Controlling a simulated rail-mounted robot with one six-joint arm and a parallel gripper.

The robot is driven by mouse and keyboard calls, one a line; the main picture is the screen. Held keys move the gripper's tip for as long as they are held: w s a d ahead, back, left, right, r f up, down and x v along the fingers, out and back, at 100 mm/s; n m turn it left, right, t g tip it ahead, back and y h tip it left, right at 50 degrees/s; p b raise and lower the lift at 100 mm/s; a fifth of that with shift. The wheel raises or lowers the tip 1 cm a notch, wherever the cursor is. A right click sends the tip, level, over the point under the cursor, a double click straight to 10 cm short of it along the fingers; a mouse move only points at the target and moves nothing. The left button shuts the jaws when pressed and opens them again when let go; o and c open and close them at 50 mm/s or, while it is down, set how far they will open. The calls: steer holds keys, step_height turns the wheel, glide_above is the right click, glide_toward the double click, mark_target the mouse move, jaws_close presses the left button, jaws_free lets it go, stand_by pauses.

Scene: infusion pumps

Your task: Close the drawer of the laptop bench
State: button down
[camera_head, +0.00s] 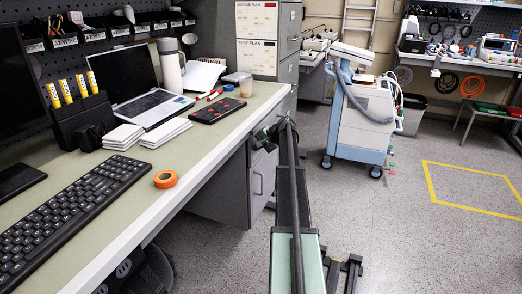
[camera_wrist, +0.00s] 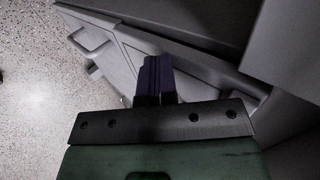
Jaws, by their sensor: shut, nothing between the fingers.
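The laptop bench (camera_head: 225,125) runs along the left, with the open laptop (camera_head: 150,105) on it. Under its worktop is a grey drawer cabinet (camera_head: 235,185) with a handle on its front. My gripper (camera_head: 268,134) is at the bench's front edge near the top of this cabinet, partly hidden by my arm. In the wrist view, its purple fingers (camera_wrist: 154,74) are together and empty, over or against a grey drawer front (camera_wrist: 195,75). How far the drawer stands out cannot be told.
On the bench are a keyboard (camera_head: 75,215), an orange tape roll (camera_head: 165,179), a white flask (camera_head: 172,65) and papers. A tall grey cabinet (camera_head: 272,40) stands behind. A medical cart (camera_head: 362,115) is at right. The speckled floor (camera_head: 430,240) is mostly clear.

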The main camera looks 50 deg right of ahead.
steer(key=shift+w+a, duration=0.25)
steer(key=shift+w, duration=0.4)
steer(key=shift+r, duration=0.1)
steer(key=s+f+p+v, duration=0.2)
steer(key=p+v, duration=0.5)
steer(key=v, duration=0.6)
steer(key=shift+d, duration=0.45)
